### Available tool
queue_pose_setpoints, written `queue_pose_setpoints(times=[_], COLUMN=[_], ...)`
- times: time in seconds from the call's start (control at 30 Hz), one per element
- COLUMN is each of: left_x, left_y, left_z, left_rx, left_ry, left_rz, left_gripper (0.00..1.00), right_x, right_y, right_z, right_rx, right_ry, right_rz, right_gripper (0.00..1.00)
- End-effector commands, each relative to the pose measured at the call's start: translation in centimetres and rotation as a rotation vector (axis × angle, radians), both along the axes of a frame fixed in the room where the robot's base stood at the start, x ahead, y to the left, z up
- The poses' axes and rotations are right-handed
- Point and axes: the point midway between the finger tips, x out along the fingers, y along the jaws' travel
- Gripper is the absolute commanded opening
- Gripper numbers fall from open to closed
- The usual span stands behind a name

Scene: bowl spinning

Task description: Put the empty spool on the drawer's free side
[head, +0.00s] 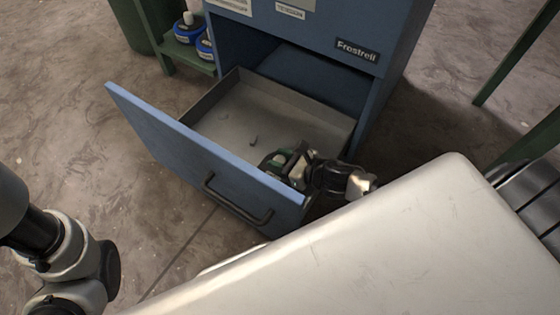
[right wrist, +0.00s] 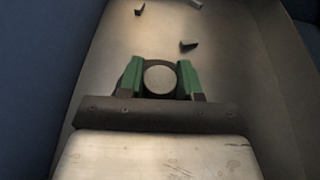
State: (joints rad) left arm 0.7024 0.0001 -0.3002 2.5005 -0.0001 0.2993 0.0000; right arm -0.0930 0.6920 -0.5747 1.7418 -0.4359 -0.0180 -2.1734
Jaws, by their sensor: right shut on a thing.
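The blue drawer (head: 165,140) stands pulled out, with a grey metal floor inside. It also fills much of the right wrist view (right wrist: 115,50). My right gripper (head: 284,163) reaches down into the drawer's right part, near the front panel. Its green fingers are closed on both sides of the spool (right wrist: 160,79), which shows as a pale round end with a dark edge around it. In the head view the spool is mostly hidden by the gripper. I cannot tell whether it touches the drawer floor. My left gripper is out of view.
Small dark bits lie on the drawer floor, one near its middle (head: 253,141). The blue cabinet (head: 320,35) rises behind the drawer. Blue-and-white spools (head: 188,28) stand on a green shelf (head: 185,55) at the upper left. The drawer's left part is mostly clear.

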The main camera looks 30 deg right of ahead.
Motion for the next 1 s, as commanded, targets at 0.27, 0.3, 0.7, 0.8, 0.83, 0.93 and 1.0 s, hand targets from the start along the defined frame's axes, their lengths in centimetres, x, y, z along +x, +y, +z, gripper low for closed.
queue_pose_setpoints(times=[0.27, 0.3, 0.7, 0.8, 0.83, 0.93, 1.0], left_x=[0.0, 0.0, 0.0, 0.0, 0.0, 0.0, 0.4], left_y=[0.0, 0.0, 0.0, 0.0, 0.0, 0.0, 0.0], left_z=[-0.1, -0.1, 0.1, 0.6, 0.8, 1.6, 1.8], left_rx=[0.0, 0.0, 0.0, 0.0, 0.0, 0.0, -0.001], left_ry=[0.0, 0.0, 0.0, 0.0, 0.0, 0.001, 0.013], left_rz=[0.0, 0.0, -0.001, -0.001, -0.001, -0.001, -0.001], left_gripper=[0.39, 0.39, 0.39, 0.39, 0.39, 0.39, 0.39], right_x=[0.0, 0.0, 0.0, -0.7, -1.0, -2.4, -3.5], right_y=[0.0, 0.0, 0.0, -0.3, -0.5, -1.4, -2.0], right_z=[-0.2, -0.2, 0.1, 0.4, 0.5, 1.1, 1.6], right_rx=[0.001, 0.001, 0.0, 0.001, 0.002, 0.0, 0.001], right_ry=[0.001, 0.001, 0.0, 0.004, 0.005, 0.006, 0.007], right_rz=[0.0, 0.0, 0.0, -0.001, -0.001, -0.002, -0.001], right_gripper=[0.4, 0.46, 0.59, 0.59, 0.59, 0.59, 0.59])
